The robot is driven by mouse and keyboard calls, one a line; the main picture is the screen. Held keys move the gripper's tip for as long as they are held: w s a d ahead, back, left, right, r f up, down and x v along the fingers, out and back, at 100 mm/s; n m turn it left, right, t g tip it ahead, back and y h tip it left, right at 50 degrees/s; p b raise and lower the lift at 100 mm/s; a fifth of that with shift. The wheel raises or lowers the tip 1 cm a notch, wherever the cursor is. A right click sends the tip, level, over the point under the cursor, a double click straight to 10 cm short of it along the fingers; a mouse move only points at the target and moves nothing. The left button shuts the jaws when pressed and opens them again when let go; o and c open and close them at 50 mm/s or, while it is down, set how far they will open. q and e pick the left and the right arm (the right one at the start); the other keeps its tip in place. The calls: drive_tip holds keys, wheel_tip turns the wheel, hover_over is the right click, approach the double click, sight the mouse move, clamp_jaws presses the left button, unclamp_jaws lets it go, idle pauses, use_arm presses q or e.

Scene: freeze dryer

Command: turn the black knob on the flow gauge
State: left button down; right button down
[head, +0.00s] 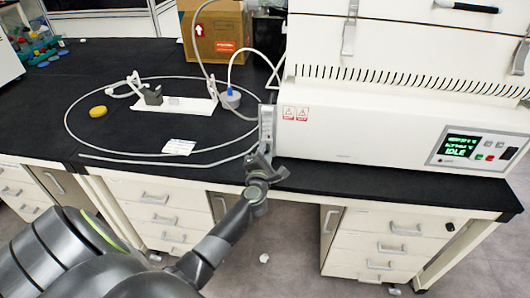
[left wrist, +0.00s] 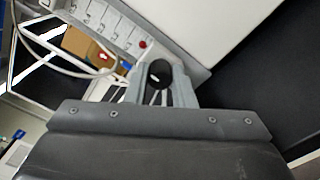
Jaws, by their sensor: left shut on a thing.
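The flow gauge (head: 267,124) is a narrow grey-white upright panel at the left end of the white freeze dryer in the head view. In the left wrist view the gauge (left wrist: 112,25) runs diagonally, with a small red part (left wrist: 142,44) on it. The round black knob (left wrist: 159,73) sits between the two grey fingers of my left gripper (left wrist: 160,82), which is shut on it. In the head view my left gripper (head: 265,163) is at the gauge's lower end, and the knob is hidden there. My right gripper is not in view.
The white freeze dryer (head: 380,130) with a lit green display stands right of the gauge on the black bench (head: 48,110). A looped grey hose (head: 72,133), a yellow oval object (head: 98,111), a paper label (head: 178,147) and a cardboard box (head: 215,35) are to the left.

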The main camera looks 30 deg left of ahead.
use_arm(q)
drive_tip(key=shift+r+m+p, duration=0.15)
drive_tip(key=shift+m+p, duration=0.85)
drive_tip(key=shift+p, duration=0.05)
drive_tip(key=m+p, duration=0.2)
drive_tip(key=shift+m, duration=0.3)
drive_tip(key=m+p, duration=0.2)
drive_tip(key=m, duration=0.1)
drive_tip(key=shift+p, duration=0.35)
drive_tip(key=shift+f+m+p, duration=0.2)
drive_tip(key=shift+m+p, duration=0.6)
drive_tip(key=shift+m, duration=0.7)
drive_tip(key=c, duration=1.2)
unclamp_jaws()
drive_tip(key=shift+c, duration=0.2)
drive_tip(key=shift+s, duration=0.1)
